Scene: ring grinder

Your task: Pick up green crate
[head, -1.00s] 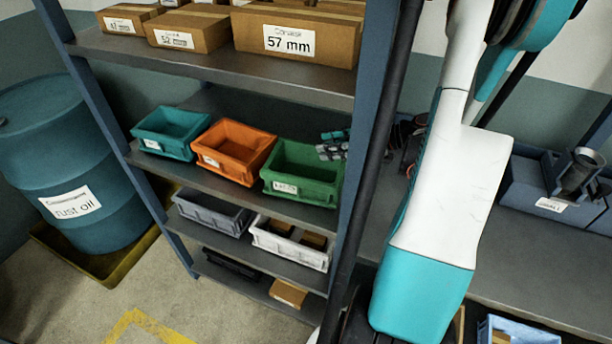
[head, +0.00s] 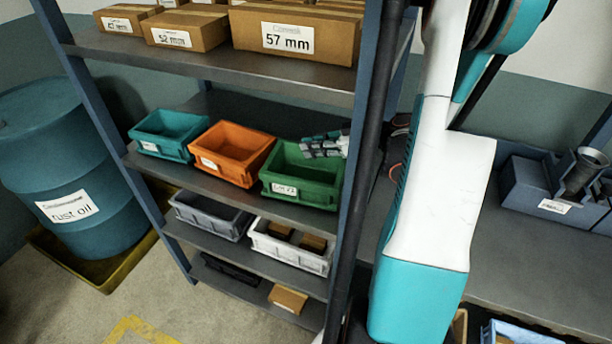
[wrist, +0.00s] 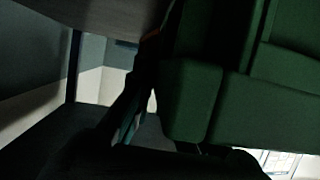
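The green crate (head: 300,180) stands on the middle shelf, at the right end of a row of crates, with a white label on its front. My gripper (head: 322,144) is at the crate's back right rim, its fingers pointing left over the crate. The two fingers look parted, and nothing shows between them. I cannot tell whether they touch the rim. In the wrist view the green crate (wrist: 240,100) fills the right side, very close and dark. The rest of my gripper is hidden behind the shelf post.
An orange crate (head: 232,152) stands close to the left of the green one, then a teal crate (head: 165,132). The upper shelf (head: 210,68) with cardboard boxes is above. A blue post (head: 362,130) stands just right of the green crate. Grey and white crates are below.

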